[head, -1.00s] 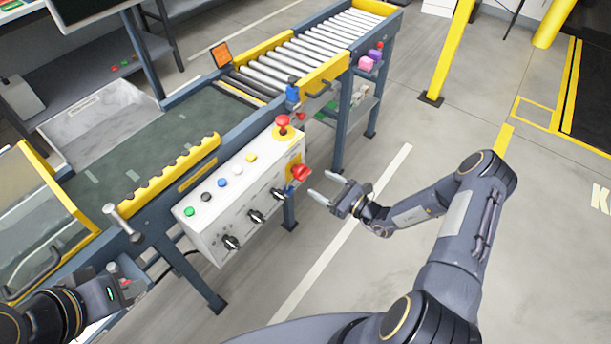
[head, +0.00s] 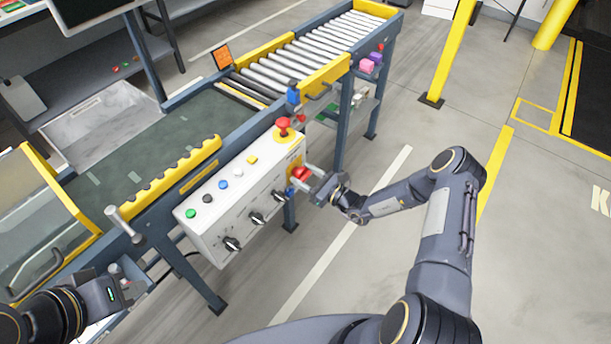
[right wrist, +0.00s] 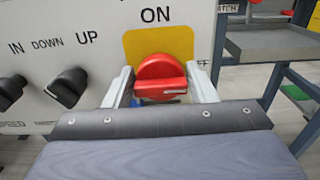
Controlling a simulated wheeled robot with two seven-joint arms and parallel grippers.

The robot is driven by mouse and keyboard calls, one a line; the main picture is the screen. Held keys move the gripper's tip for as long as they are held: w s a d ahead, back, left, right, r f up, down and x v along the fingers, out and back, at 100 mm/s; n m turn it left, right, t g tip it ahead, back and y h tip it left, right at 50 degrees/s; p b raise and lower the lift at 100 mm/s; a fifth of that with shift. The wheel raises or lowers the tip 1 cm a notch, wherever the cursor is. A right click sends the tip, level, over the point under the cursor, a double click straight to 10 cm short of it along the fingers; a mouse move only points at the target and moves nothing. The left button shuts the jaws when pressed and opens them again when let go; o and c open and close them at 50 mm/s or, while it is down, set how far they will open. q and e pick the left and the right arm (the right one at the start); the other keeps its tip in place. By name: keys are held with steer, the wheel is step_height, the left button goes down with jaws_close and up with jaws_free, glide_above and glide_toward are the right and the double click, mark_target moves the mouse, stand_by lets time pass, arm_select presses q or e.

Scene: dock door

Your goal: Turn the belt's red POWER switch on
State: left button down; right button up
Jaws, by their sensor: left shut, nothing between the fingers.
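The red POWER switch (head: 300,174) is a rotary knob on a yellow plate at the right end of the white control box (head: 232,212). In the right wrist view the red knob (right wrist: 160,78) lies between my right gripper's fingers, its raised grip bar roughly horizontal, with "ON" printed above it. My right gripper (head: 303,178) is open, one finger on each side of the knob; whether they touch it I cannot tell. My left gripper (head: 125,281) is shut and empty at the lower left, below the box's left end.
A red mushroom button (head: 283,125) stands on the box's top near the switch. Several small coloured buttons and black knobs (head: 257,217) are on the box. The conveyor (head: 310,52) runs behind it.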

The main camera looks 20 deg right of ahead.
steer(key=c, duration=0.5)
steer(key=shift+c, duration=0.2)
steer(key=shift+o, duration=0.2)
steer(key=n+b, duration=0.1)
steer(key=n, duration=0.2)
steer(key=shift+a+f+n, duration=0.1)
steer(key=shift+n, duration=0.3)
steer(key=n, duration=0.3)
steer(key=shift+s+n, duration=0.1)
steer(key=shift+n, duration=0.3)
steer(key=n, duration=0.5)
steer(key=shift+a+f+b, duration=0.1)
steer(key=shift+b, duration=0.3)
steer(key=n, duration=0.5)
steer(key=shift+s+f, duration=0.1)
steer(key=shift+n, duration=0.3)
